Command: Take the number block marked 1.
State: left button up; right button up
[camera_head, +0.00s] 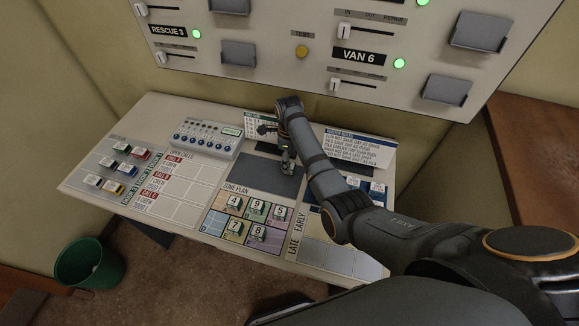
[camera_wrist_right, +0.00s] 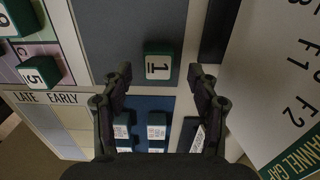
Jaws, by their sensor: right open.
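The number block marked 1 (camera_wrist_right: 158,67) shows in the right wrist view, a green block with a white top. It stands on a dark grey-blue panel (camera_wrist_right: 105,30). My right gripper (camera_wrist_right: 160,75) is open, with one fingertip on each side of the block in this picture and a gap on both sides. I cannot tell how far above the block the fingertips are. In the head view my right gripper (camera_head: 287,165) is over the dark panel, and it largely hides the block. My left gripper is not in view.
Several other number blocks, such as 5 (camera_head: 281,213) and 4 (camera_head: 234,204), stand on the coloured zone plan. Blue blocks (camera_head: 377,190) stand to the right. A card with text (camera_head: 358,148) leans at the back of the console. A switch box (camera_head: 207,138) stands left of the gripper.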

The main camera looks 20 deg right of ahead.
jog(key=f, duration=0.3)
jog(key=shift+s+f, duration=0.2)
jog(key=shift+f, duration=0.2)
jog(key=c, duration=1.1)
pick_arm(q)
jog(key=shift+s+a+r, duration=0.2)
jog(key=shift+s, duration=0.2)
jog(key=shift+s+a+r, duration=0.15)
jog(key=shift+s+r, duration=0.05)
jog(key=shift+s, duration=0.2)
